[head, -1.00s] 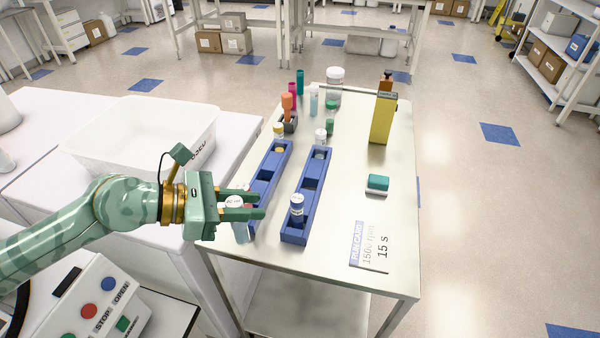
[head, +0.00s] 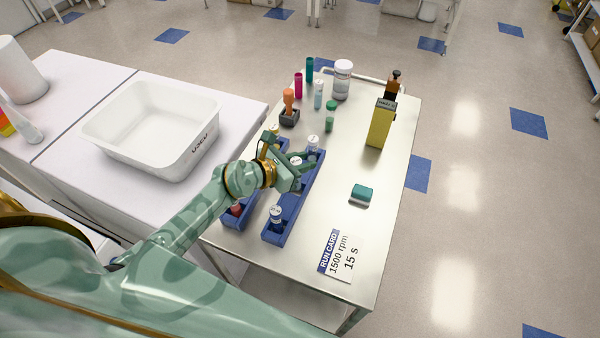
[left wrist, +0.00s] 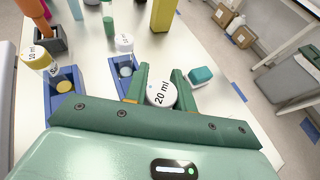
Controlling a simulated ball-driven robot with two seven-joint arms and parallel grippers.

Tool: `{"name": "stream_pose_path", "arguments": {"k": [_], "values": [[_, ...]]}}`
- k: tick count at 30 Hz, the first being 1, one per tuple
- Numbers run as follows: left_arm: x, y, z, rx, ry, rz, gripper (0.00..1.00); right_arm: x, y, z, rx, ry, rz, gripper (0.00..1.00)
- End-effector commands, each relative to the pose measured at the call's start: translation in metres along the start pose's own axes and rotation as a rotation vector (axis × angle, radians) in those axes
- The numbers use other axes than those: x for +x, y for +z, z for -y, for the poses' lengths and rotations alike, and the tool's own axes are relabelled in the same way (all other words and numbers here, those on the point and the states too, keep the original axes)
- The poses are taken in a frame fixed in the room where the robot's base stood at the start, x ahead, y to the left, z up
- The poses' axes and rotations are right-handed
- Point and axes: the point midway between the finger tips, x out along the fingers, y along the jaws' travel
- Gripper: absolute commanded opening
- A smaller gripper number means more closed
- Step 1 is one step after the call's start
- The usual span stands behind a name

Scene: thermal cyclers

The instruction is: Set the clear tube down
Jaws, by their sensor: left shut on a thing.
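My left gripper (head: 296,164) is shut on the clear tube, whose white cap (left wrist: 161,93) reads "20 ml" in the left wrist view. The cap also shows between the fingers in the head view (head: 295,160). The tube is over the middle of the right blue rack (head: 296,206). Its lower part is hidden, so I cannot tell whether it touches the rack. White-capped tubes stand at the rack's back (head: 313,142) and front (head: 276,213). My right gripper is not in view.
A white tub (head: 150,125) is at left.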

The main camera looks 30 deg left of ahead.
Motion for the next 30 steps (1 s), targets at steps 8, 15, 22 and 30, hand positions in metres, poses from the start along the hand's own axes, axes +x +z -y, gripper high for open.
{"name": "stream_pose_path", "arguments": {"k": [8,15,22,30], "values": [[0.015,-0.036,0.0,0.0,0.0,-0.001,0.04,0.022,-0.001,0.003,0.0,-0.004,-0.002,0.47],[0.015,-0.034,0.0,0.002,0.0,0.002,0.04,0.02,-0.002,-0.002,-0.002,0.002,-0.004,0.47],[0.016,-0.037,0.0,0.002,0.0,0.002,0.47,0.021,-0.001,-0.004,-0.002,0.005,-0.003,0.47],[0.015,-0.036,0.0,0.002,0.0,0.002,0.47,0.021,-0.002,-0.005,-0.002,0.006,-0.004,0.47]]}}
